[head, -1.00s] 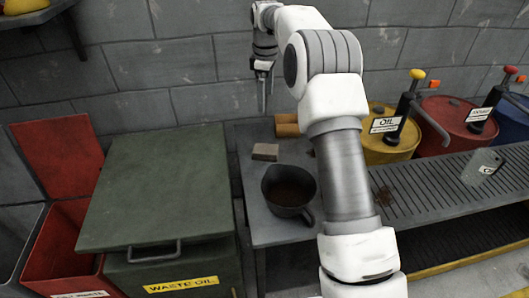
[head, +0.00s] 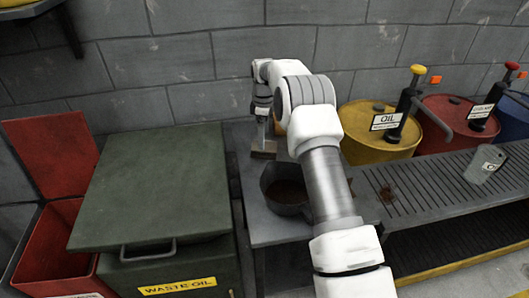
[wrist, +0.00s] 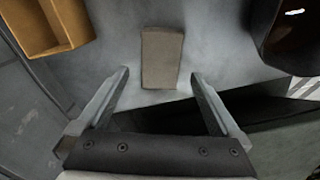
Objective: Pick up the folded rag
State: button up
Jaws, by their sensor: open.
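The folded rag (head: 264,152) is a small grey-brown block lying flat on the grey bench, left of centre in the head view. It shows at the top middle of the wrist view (wrist: 162,57). My gripper (head: 262,138) is low over the rag in the head view and partly covers it. In the wrist view my gripper (wrist: 160,76) is open and empty, with the rag ahead of the gap between the fingers. I cannot tell the exact height between fingertips and rag.
A dark jug (head: 286,190) stands close to the rag on the bench. An open tan box (wrist: 50,28) is on the other side. The green waste oil bin (head: 150,195) stands left of the bench. A yellow oil drum (head: 372,142) is at the right.

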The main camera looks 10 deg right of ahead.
jog(key=shift+s+d+f+b, duration=0.1)
jog(key=shift+f+b, duration=0.5)
jog(key=shift+f, duration=2.2)
jog(key=c, duration=1.3)
jog(key=shift+o, duration=0.2)
jog(key=shift+r+p, duration=0.55)
jog(key=shift+r, duration=1.85)
jog(key=s+d+r, duration=0.5)
jog(key=s+r, duration=0.1)
jog(key=s, duration=0.4)
jog(key=shift+d+r+p, duration=0.15)
jog(key=shift+d+p, duration=0.2)
jog(key=shift+p, duration=0.05)
jog(key=shift+s, duration=0.1)
